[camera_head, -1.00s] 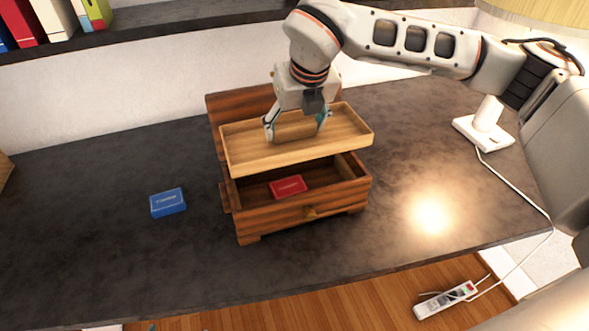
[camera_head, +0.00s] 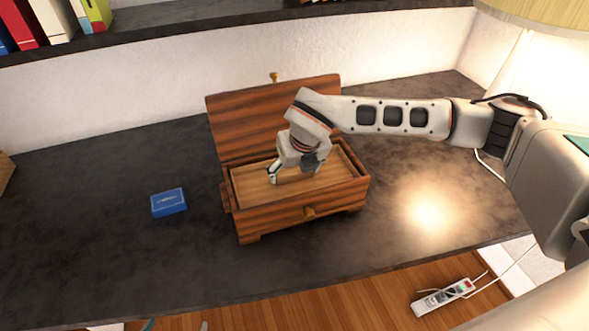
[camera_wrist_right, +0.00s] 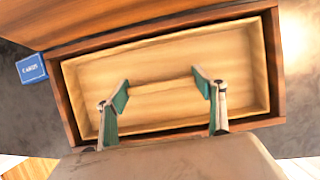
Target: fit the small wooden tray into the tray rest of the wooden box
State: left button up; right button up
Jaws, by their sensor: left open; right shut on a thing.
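The small wooden tray (camera_head: 250,190) is light-coloured and sits inside the walls of the dark wooden box (camera_head: 275,219), close to level. In the right wrist view the tray (camera_wrist_right: 245,60) lies within the box rim (camera_wrist_right: 277,75), with a narrow dark gap along some sides. I cannot tell whether it bears fully on the rest. My right gripper (camera_head: 295,174) is shut on the tray's middle bar (camera_wrist_right: 160,88), a finger at each end. My left gripper (camera_head: 176,327) barely shows at the bottom edge, open, its fingertips apart and empty.
The box lid (camera_head: 265,118) stands open behind. A blue card pack (camera_head: 169,202) lies left of the box. A power strip (camera_head: 443,297) is on the floor at right. The dark tabletop (camera_head: 100,240) is clear at left and front.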

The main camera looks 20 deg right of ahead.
jog(key=o, duration=1.4)
jog(key=shift+r, duration=0.15)
jog(key=b+v, duration=0.1)
jog(key=v, duration=1.1)
jog(key=shift+b, duration=0.4)
